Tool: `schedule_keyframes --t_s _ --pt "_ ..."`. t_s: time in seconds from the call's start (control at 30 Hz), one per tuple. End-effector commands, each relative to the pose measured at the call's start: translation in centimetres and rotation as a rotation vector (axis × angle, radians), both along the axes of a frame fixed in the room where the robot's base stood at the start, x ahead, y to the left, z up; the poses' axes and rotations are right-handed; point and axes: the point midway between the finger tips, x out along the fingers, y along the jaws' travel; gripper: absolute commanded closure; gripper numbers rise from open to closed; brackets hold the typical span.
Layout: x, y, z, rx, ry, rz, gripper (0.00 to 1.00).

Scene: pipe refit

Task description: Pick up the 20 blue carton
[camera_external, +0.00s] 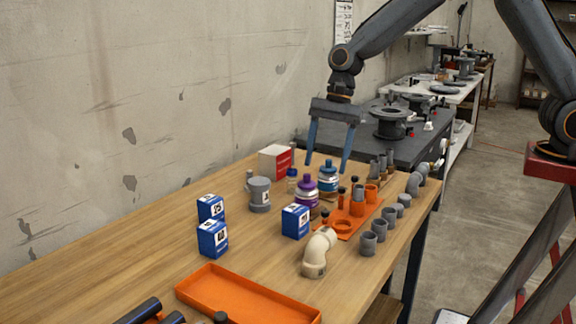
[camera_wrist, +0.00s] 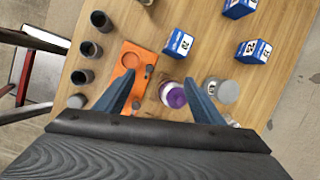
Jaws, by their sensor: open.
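The blue carton with a white top label that seems to read 20 (camera_external: 295,222) stands on the wooden table, left of the orange fitting plate. In the wrist view this carton (camera_wrist: 178,44) lies beyond my fingertips, slightly right of centre. Two other blue cartons stand farther left: the rear one (camera_external: 210,208), seemingly marked 25, and the front one (camera_external: 212,239), its number hard to read. They also show at upper right in the wrist view. My gripper (camera_external: 326,168) is open and empty, pointing down above the bottles; its fingers (camera_wrist: 159,80) are spread wide.
A purple-capped bottle (camera_external: 307,192) and a blue-capped bottle (camera_external: 328,178) stand behind the carton. A grey jar (camera_external: 259,195), cream elbow (camera_external: 317,254) and orange fitting plate (camera_external: 343,226) are near. An orange tray (camera_external: 247,302) lies in front. The table's left middle is clear.

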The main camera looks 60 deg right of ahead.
Motion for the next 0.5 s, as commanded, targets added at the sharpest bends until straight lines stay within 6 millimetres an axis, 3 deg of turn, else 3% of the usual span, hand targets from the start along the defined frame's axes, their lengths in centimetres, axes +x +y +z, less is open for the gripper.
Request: schedule_keyframes --t_s 0.03,0.1,0.27,0.4,0.5 --pt "0.7 2.0 -0.3 0.017 0.026 -0.059 0.38" --pt "1.5 4.1 -0.8 0.041 0.059 -0.144 0.38" --pt "2.7 7.9 -1.7 0.079 0.12 -0.286 0.38" --pt "2.6 7.5 -5.2 0.075 0.121 -0.285 0.38" --pt "2.6 7.5 -6.4 0.077 0.119 -0.283 0.38"
